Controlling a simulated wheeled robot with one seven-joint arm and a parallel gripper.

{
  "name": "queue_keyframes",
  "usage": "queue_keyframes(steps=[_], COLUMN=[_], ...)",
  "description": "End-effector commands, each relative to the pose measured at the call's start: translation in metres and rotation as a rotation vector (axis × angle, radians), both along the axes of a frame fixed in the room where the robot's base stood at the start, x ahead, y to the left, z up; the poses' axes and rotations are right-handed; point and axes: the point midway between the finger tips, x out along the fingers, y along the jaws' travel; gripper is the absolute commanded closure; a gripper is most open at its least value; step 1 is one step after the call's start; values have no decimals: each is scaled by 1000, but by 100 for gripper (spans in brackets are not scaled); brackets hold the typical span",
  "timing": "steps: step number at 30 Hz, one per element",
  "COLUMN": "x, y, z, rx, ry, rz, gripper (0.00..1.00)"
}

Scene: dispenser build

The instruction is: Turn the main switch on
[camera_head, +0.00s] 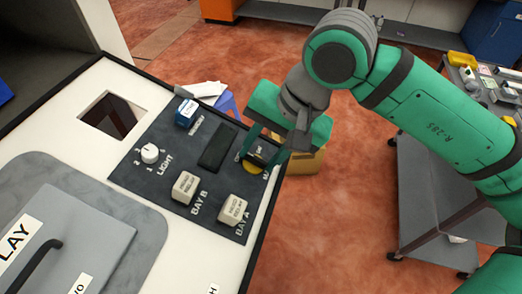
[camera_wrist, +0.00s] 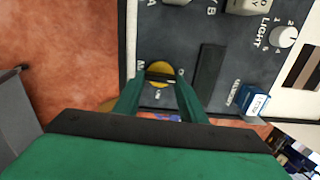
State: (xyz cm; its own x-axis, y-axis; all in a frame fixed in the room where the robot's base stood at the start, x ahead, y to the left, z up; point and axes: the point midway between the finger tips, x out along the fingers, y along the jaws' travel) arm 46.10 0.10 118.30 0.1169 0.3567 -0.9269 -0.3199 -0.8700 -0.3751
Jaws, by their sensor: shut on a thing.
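The main switch (camera_head: 251,167) is a round yellow disc with a dark grip bar across it, at the right edge of the dark control panel (camera_head: 175,140). In the wrist view the switch (camera_wrist: 160,70) lies between my green fingers, its bar running roughly left to right. My gripper (camera_head: 260,158) has one finger on each side of the switch and is shut on it; it also shows in the wrist view (camera_wrist: 159,82). The fingers hide part of the switch and its lettering, so I cannot read its setting for sure.
On the panel are a white LIGHT knob (camera_head: 149,153), BAY B (camera_head: 186,186) and BAY A (camera_head: 233,208) blocks, a dark slot (camera_head: 217,147) and a blue block (camera_head: 187,112). A grey cart (camera_head: 430,190) stands right. Reddish floor lies between.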

Motion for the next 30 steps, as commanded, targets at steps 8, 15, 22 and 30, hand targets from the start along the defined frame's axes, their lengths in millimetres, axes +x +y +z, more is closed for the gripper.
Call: queue_keyframes(steps=[8, 15, 22, 30], x=[-2, -2, -3, -4], y=[0, -1, -2, -2], z=[0, 0, 0, -1], rx=[17, 43, 67, 97], ry=[59, 137, 215, 307], rz=[-143, -348, -552, -789], gripper=[85, 85, 85, 85])
